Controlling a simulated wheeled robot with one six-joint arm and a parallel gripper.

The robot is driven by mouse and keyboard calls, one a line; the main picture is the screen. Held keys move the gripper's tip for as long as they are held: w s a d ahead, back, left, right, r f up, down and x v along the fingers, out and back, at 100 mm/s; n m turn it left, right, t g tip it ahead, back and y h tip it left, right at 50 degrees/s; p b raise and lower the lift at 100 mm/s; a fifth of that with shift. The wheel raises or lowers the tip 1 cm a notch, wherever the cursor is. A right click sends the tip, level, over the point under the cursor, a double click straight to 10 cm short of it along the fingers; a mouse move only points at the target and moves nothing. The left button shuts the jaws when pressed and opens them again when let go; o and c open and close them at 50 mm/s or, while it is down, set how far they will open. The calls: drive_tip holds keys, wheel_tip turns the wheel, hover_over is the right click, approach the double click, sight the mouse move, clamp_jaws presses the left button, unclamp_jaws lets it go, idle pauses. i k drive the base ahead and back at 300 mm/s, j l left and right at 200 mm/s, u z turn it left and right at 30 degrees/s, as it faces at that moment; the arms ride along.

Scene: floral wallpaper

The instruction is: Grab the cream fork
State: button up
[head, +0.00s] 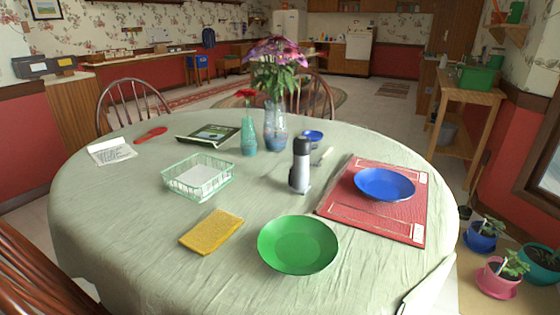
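A thin cream utensil (323,156), which looks like the cream fork, lies on the round table (130,240) with a pale green cloth. It is behind and right of a grey bottle with a dark top (300,168), near the small blue bowl (313,136). It is too small to make out its tines. My gripper is not in view.
A green plate (298,244), yellow cloth (212,231), wire basket (178,190), and red mat (375,222) under a blue plate (384,183) surround the middle. Flower vases (275,130) stand behind. A red utensil (150,134) lies far left. The left front cloth is clear.

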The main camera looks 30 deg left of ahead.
sight(323, 157)
drive_tip(key=u, duration=0.85)
drive_tip(key=i+l+z, duration=0.4)
drive_tip(key=i+l+u, duration=0.1)
drive_tip(key=i+l, duration=0.2)
drive_tip(key=i+l+u, duration=0.15)
drive_tip(key=i+l, duration=0.15)
drive_tip(key=i+l+u, duration=0.1)
drive_tip(key=i+l, duration=0.2)
drive_tip(key=i+l+u, duration=0.1)
drive_tip(key=i+l, duration=0.2)
drive_tip(key=l, duration=0.15)
drive_tip(key=i+l+u, duration=0.1)
drive_tip(key=i+l, duration=0.15)
drive_tip(key=l, duration=0.15)
drive_tip(key=i+l+u, duration=0.15)
drive_tip(key=l, duration=0.3)
drive_tip(key=i+l+u, duration=0.1)
drive_tip(key=i+l, duration=0.2)
drive_tip(key=l, duration=0.15)
drive_tip(key=j, duration=0.3)
drive_tip(key=k+j, duration=0.15)
drive_tip(key=j, duration=0.15)
